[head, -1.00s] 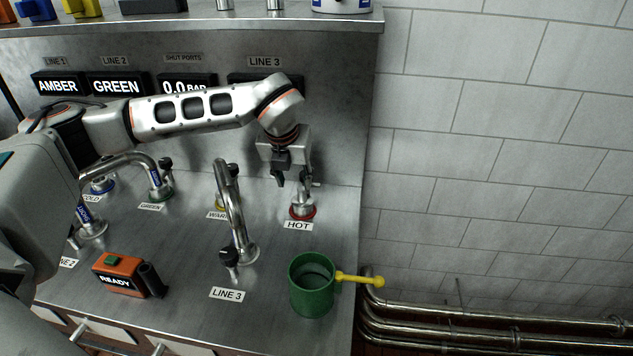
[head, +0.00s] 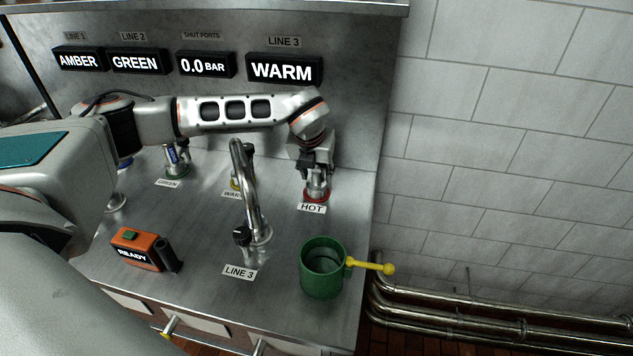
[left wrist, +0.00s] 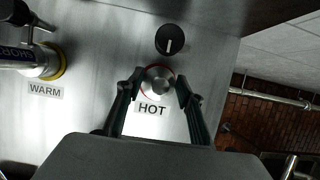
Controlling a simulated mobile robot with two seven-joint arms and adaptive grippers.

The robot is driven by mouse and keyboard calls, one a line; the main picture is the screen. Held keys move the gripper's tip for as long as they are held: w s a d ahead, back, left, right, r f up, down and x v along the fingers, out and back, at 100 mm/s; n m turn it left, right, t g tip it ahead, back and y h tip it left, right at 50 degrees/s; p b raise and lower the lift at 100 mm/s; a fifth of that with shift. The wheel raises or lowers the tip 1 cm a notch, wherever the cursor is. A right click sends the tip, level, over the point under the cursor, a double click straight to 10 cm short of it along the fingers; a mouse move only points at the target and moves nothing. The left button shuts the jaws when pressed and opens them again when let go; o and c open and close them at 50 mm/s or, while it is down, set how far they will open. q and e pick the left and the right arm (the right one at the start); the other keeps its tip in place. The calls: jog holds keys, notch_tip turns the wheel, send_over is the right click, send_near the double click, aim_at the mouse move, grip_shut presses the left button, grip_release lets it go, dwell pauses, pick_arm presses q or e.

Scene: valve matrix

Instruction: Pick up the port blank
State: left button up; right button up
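The port blank (left wrist: 158,81) is a round silver cap at the red-ringed HOT port; it also shows in the head view (head: 317,186), below my left gripper. My left gripper (head: 317,172) points down over the HOT port. In the left wrist view my left gripper (left wrist: 159,80) is open, with one dark finger on each side of the blank. Narrow gaps seem to remain between the fingers and the blank. The blank sits upright on the port. My right gripper is not in view.
A curved LINE 3 pipe (head: 247,190) rises left of the HOT port. A green mug (head: 321,270) with a yellow handle stands in front, near the right counter edge. An orange READY box (head: 137,249) sits front left. A black knob (left wrist: 169,39) is beside the HOT port.

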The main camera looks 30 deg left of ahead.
pick_arm(q)
grip_shut()
jog(key=shift+r, duration=0.1)
